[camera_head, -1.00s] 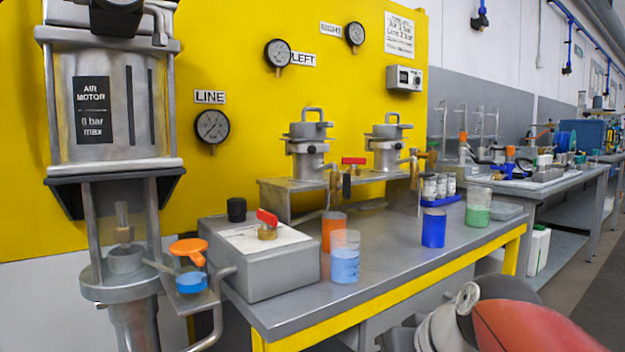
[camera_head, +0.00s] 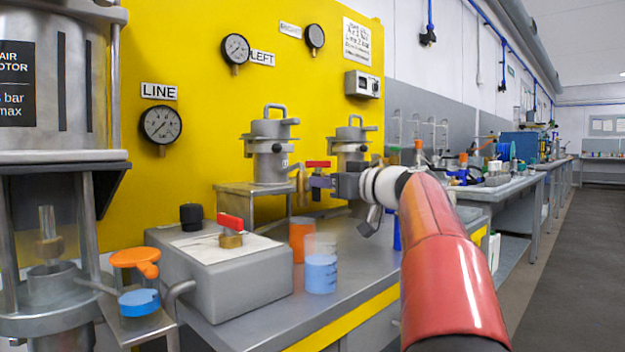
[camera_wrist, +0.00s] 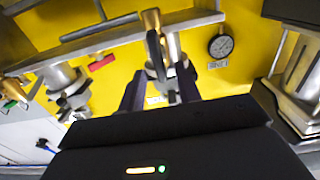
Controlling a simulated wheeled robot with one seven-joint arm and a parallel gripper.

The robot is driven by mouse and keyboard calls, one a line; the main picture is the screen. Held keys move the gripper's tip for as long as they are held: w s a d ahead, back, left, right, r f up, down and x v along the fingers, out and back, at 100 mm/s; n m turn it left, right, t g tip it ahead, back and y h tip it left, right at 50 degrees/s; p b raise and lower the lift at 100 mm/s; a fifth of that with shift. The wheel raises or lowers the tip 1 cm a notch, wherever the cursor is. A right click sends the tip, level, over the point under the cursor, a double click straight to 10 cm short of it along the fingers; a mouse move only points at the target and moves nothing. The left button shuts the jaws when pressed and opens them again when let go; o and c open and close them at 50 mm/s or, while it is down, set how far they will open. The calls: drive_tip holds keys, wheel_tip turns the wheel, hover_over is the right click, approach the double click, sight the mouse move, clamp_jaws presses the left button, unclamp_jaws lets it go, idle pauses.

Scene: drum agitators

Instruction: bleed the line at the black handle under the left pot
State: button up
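The left pot (camera_head: 270,150) is a steel vessel on a raised shelf before the yellow panel. A brass valve (camera_head: 302,182) sits below it, partly hidden by my gripper (camera_head: 320,184). The black handle (camera_wrist: 154,48) shows in the wrist view, hanging along the brass valve (camera_wrist: 150,20). My gripper (camera_wrist: 160,78) is open there, its two dark fingers apart. The handle lies between them in the picture; I cannot tell whether they touch it. The wrist view looks upside down. In the head view the handle cannot be told apart from my gripper.
A red handle (camera_head: 318,164) is close beside my gripper, before the right pot (camera_head: 350,142). Orange (camera_head: 301,238) and blue (camera_head: 321,272) beakers stand on the bench below. A grey box (camera_head: 215,280) with another red handle (camera_head: 231,222) is at left.

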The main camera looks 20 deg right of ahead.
drive_tip(key=shift+x, duration=1.55)
drive_tip(key=shift+c, duration=0.4)
clamp_jaws()
